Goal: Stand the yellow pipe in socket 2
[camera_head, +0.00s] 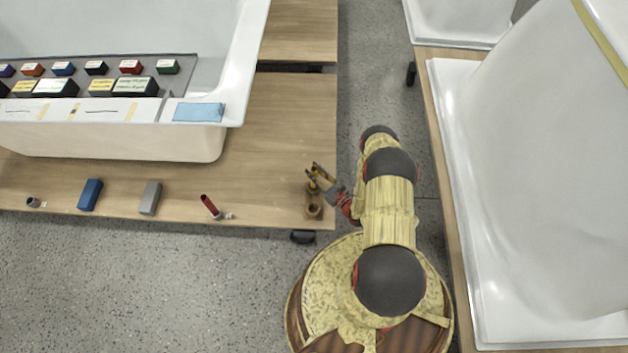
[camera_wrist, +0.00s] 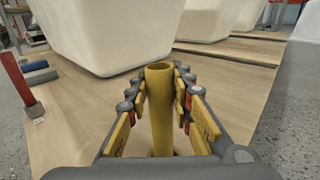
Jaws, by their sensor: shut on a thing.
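The yellow pipe (camera_wrist: 160,105) stands upright between the fingers of my gripper (camera_wrist: 158,95) in the wrist view, its hollow top showing above them. My gripper (camera_head: 318,177) is shut on it. In the head view only a little of the pipe shows, at the far end of a small brown socket block (camera_head: 313,211) at the table's right front corner. The block's near socket looks empty. The pipe's lower end is hidden, so I cannot tell whether it sits inside the far socket or just above it. No socket numbers are readable.
Another large shell (camera_head: 530,170) is to the right.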

